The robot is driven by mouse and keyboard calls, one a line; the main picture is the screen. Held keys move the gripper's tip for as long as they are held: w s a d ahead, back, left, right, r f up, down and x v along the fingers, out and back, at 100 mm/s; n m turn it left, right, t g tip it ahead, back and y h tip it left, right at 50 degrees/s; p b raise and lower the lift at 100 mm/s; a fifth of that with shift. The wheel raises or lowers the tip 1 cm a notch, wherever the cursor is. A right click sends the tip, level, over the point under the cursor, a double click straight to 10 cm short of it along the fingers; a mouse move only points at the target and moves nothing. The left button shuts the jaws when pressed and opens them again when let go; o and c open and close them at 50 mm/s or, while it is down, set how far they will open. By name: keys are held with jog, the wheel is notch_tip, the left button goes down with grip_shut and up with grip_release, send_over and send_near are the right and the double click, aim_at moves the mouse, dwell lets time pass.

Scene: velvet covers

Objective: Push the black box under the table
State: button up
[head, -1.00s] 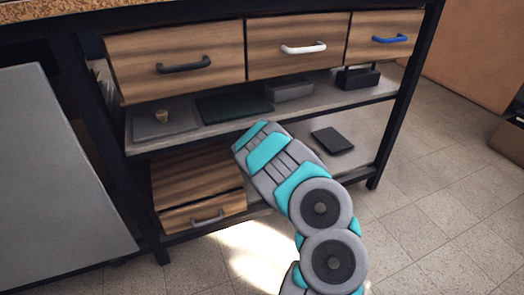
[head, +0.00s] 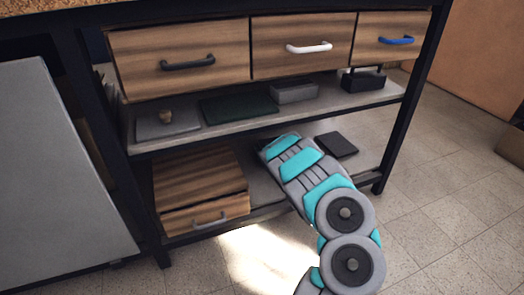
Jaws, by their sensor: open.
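My gripper (head: 272,145), at the end of my grey and teal arm, reaches into the lower shelf of the table (head: 130,151). It is open; its fingertips are hard to make out against the dark shelf. A flat black box (head: 337,145) lies on the lower shelf to the right of my gripper, apart from it. Another small black box (head: 363,80) stands at the right end of the middle shelf, under the drawer with the blue handle.
The middle shelf also holds a grey box (head: 293,92), a dark green flat item (head: 238,108) and a grey board (head: 168,122). A wooden drawer unit (head: 200,190) fills the lower left. A grey panel (head: 55,170) stands left.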

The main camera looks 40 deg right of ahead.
jog(key=shift+c, duration=0.2)
grip_shut()
dwell(1.3)
